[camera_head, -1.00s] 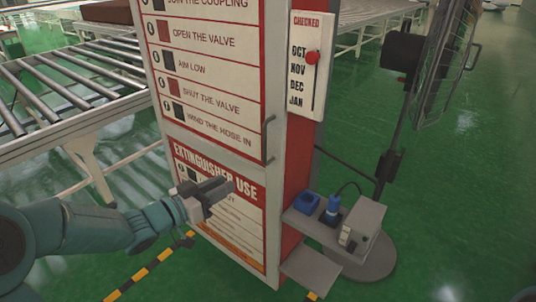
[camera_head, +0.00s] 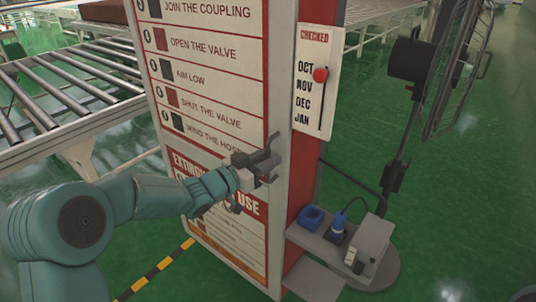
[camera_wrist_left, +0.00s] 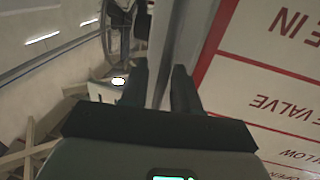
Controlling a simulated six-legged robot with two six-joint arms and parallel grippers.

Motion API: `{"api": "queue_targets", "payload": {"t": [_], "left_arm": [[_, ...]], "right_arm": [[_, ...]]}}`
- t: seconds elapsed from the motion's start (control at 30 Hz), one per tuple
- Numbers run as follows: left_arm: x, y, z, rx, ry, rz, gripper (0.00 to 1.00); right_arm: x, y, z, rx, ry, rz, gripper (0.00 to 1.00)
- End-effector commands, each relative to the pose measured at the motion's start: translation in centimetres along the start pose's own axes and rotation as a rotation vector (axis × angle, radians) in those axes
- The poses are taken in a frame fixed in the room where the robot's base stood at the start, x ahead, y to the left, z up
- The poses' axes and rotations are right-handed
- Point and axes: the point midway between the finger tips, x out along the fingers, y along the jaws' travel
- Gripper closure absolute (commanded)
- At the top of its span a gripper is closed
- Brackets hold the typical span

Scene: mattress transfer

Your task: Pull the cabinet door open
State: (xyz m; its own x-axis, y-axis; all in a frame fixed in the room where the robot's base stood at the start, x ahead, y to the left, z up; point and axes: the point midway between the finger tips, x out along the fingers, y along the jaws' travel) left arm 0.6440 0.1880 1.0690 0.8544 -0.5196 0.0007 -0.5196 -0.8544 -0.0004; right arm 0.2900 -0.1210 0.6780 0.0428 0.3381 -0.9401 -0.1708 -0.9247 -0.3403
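The cabinet (camera_head: 212,110) stands upright in the head view, its white door printed with red-bordered instructions. The door looks closed. The grey door handle near the door's right edge is mostly hidden behind my left gripper (camera_head: 268,160). The gripper is at the handle, with its fingers apart. In the left wrist view, the two dark fingers (camera_wrist_left: 160,88) stand either side of a grey upright strip, and the printed door (camera_wrist_left: 270,75) is on the right. I cannot tell whether the fingers touch the handle. My right gripper is not in view.
A roller conveyor (camera_head: 75,85) stands left of the cabinet. A grey shelf (camera_head: 320,243) with a blue plug and socket juts out at the lower right. A fan (camera_head: 455,70) on a stand is further right. Green floor lies open beyond.

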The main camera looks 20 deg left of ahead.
Motion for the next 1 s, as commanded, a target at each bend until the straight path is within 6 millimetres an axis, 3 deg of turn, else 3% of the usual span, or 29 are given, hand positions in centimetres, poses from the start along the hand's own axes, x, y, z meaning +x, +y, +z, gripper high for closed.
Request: {"api": "queue_targets", "payload": {"t": [0.33,0.37,0.43,0.47,0.77,1.0], "left_arm": [[0.8,-0.3,0.1,-0.001,0.0,-0.002,0.7],[0.8,-0.4,0.1,-0.001,0.0,-0.002,0.73],[0.9,-0.4,0.1,-0.001,-0.001,-0.002,0.96],[0.9,-0.4,0.1,-0.001,-0.001,-0.002,1.0],[0.3,-0.4,0.1,-0.002,-0.002,0.005,1.0],[-2.8,-0.1,0.1,-0.003,-0.006,0.054,1.0]], "right_arm": [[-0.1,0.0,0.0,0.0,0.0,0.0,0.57],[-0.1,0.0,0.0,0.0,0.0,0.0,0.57],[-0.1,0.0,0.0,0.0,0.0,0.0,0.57],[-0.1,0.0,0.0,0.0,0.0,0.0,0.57],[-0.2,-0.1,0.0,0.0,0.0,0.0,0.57],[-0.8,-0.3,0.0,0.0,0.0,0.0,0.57]]}}
